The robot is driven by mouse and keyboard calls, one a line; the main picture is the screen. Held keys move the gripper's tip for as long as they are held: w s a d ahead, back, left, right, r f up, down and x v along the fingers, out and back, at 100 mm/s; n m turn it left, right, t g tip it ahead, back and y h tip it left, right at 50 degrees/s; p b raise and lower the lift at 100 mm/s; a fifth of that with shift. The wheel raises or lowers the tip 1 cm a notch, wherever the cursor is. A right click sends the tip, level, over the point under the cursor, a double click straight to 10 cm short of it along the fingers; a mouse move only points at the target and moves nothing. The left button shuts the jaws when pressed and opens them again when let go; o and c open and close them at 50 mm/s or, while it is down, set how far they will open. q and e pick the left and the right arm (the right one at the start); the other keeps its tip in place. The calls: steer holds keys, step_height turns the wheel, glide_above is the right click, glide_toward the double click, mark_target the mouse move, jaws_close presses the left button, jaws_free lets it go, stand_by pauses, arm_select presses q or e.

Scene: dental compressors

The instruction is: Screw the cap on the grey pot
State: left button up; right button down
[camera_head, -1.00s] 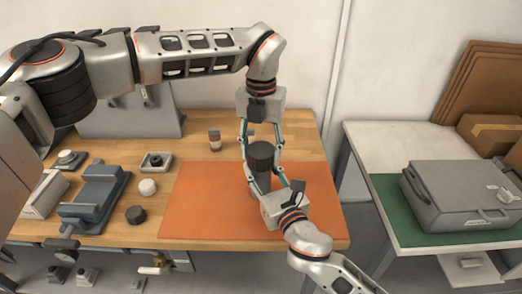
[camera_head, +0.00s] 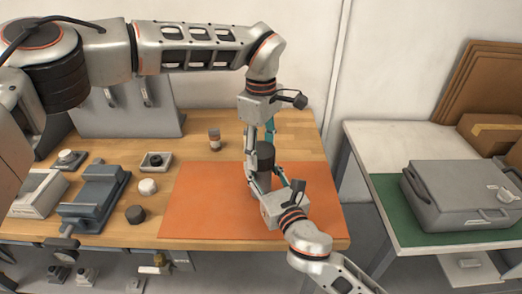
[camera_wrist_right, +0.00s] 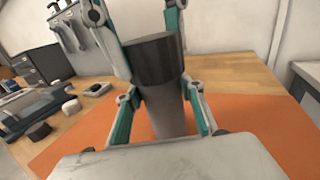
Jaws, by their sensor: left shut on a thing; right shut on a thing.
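The grey pot (camera_head: 263,184) stands upright over the orange mat (camera_head: 205,200), and shows in the right wrist view (camera_wrist_right: 167,115). A dark cap (camera_head: 265,151) sits on its top, apparently level, also in the right wrist view (camera_wrist_right: 152,60). My left gripper (camera_head: 259,148) comes from above and is shut on the cap, one finger on each side. My right gripper (camera_head: 265,178) comes from the front and is shut on the pot's body. The thread between cap and pot is hidden.
Left of the mat are a dark round piece (camera_head: 135,214), a white round piece (camera_head: 148,187), a small tray (camera_head: 156,161) and a grey vise (camera_head: 95,195). A grey case (camera_head: 460,195) lies on the right table.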

arm_select(q)
steer(key=m, duration=0.5)
steer(key=shift+r+m, duration=0.1)
steer(key=shift+m, duration=0.2)
arm_select(e)
steer(key=shift+f, duration=0.1)
arm_select(q)
steer(key=m, duration=0.4)
steer(key=o, duration=1)
steer(key=shift+r, duration=2.2)
steer(key=shift+n, duration=0.3)
steer(key=shift+c, duration=0.2)
